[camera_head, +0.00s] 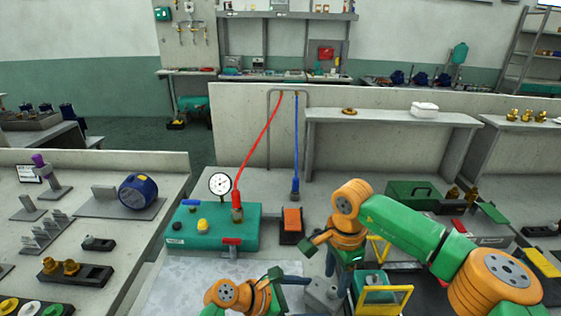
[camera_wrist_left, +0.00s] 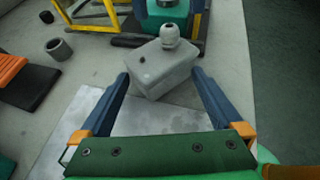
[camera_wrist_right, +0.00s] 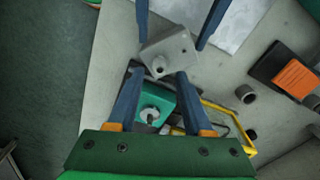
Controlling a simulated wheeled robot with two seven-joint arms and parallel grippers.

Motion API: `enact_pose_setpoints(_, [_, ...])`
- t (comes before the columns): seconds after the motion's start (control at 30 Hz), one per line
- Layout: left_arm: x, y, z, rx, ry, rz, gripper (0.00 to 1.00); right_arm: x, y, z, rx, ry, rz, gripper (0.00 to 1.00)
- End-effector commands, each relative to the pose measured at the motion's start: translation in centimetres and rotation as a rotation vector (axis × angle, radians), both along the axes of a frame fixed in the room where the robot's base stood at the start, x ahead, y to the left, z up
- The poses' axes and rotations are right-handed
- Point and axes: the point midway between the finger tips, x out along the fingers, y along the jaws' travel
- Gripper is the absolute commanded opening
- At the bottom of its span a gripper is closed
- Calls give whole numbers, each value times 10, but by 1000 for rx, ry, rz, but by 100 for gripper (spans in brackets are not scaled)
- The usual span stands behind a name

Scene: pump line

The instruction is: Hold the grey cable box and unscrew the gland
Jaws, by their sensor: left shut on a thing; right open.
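The grey cable box (camera_head: 320,300) sits at the front middle of the bench. It shows fully in the left wrist view (camera_wrist_left: 160,72), with the pale gland (camera_wrist_left: 170,37) upright on top. My left gripper (camera_wrist_left: 160,82) is shut on the box, one blue finger on each side. My right gripper (camera_head: 338,272) is open. In the right wrist view (camera_wrist_right: 158,73) its fingertips lie on both sides of the gland (camera_wrist_right: 158,66); I cannot tell whether they touch it. The left gripper's fingers also show at the top there.
A teal box (camera_wrist_right: 165,98) with a pale fitting stands by a yellow frame (camera_head: 385,296) beside the cable box. Grey and black rings (camera_wrist_left: 58,48) lie nearby. An orange-topped black block (camera_head: 291,222) and a teal pump base (camera_head: 200,232) with gauge stand behind left.

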Motion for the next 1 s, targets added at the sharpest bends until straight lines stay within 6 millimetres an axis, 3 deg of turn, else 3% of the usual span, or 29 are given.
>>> enact_pose_setpoints(0.53, [-5,-5,-2,-5,8,-15,69,0,0,-4,0,0,-35,50])
enact_pose_setpoints(1.0, [-5,-5,-1,-5,8,-15,69,0,0,-33,0,0,-33,50])
